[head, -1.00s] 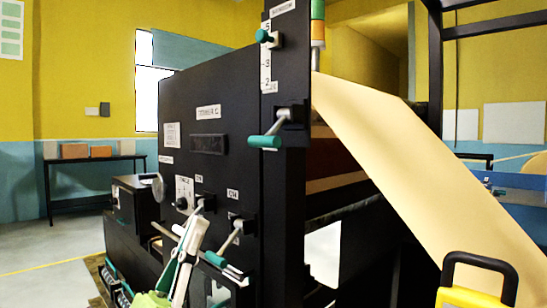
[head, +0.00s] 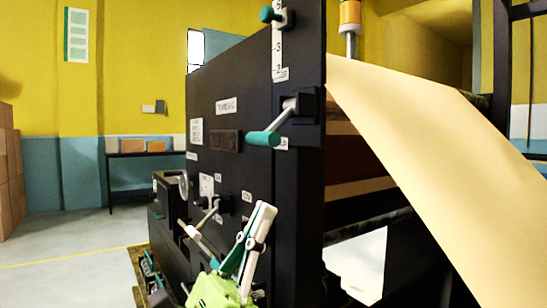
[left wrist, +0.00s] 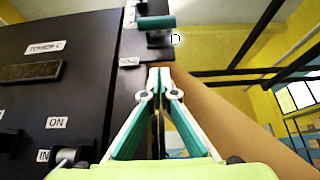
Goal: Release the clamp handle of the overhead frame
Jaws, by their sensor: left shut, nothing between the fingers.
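A clamp handle with a teal grip (head: 263,138) sticks out from a dark block on the black upright of the machine (head: 299,190). It points left and slightly down. In the left wrist view a teal-gripped handle (left wrist: 155,22) shows at the top, beyond the fingertips. My left gripper (head: 265,210) is below the handle and apart from it, its white and teal fingers pointing up. In the left wrist view its fingertips (left wrist: 159,72) meet, shut and empty. My right gripper is not in view.
A teal knob (head: 267,15) sits higher, beside a number scale (head: 278,50). Lower levers (head: 200,235) stick out left of my gripper. A sloping sheet of kraft paper (head: 430,140) fills the right side. Open floor (head: 70,265) lies at left.

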